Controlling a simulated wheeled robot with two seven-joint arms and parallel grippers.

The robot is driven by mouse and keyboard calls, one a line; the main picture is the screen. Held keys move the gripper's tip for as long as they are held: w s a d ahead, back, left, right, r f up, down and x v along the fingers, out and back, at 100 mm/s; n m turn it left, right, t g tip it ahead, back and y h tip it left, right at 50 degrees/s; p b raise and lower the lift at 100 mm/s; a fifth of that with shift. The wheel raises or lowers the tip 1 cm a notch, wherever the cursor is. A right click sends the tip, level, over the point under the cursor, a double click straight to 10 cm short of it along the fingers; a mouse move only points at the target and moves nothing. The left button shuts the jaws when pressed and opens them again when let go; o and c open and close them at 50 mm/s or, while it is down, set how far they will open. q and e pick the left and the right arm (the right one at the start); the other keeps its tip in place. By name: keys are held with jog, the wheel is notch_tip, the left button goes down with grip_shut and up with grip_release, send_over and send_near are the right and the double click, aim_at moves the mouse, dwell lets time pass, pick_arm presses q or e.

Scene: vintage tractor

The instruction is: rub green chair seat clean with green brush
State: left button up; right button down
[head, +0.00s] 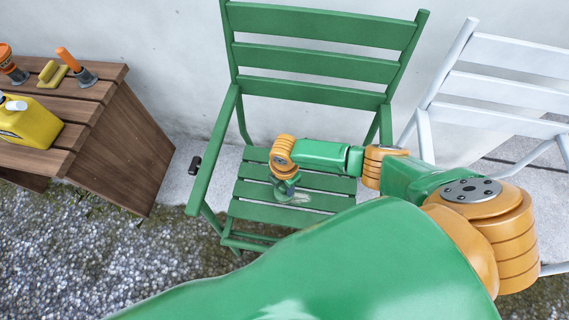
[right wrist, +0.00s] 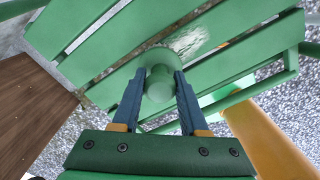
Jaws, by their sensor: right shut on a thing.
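The green chair (head: 318,97) stands against the wall, and its slatted green seat (head: 265,213) shows in the head view. A pale whitish smear (head: 300,198) lies on the seat slats; it also shows in the right wrist view (right wrist: 188,42). My right gripper (head: 285,188) is over the seat, beside the smear. In the right wrist view its blue fingers are shut on the green brush (right wrist: 158,75), held by its round handle. The brush's lower end is at the slats, just beside the smear; contact is hard to tell. My left gripper is not in view.
A wooden slatted bench (head: 125,140) at left holds a yellow canister (head: 30,122), a yellow brush (head: 52,73) and orange-topped items. A white chair (head: 500,85) stands at right. A small dark object (head: 195,165) is at the green chair's left armrest. Gravel lies in front.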

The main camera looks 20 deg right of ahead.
jog(key=shift+s+d+r+p, duration=0.2)
jog(key=shift+s+d+p, duration=0.1)
jog(key=shift+p, duration=0.3)
jog(key=shift+f, duration=0.1)
jog(key=shift+w, duration=0.1)
jog(key=shift+w+a+f+b, duration=0.15)
jog(key=shift+a+b, duration=0.05)
jog(key=shift+b, duration=0.2)
jog(key=shift+w+a+b, duration=0.3)
jog(key=shift+a+b, duration=0.05)
jog(key=shift+a, duration=0.2)
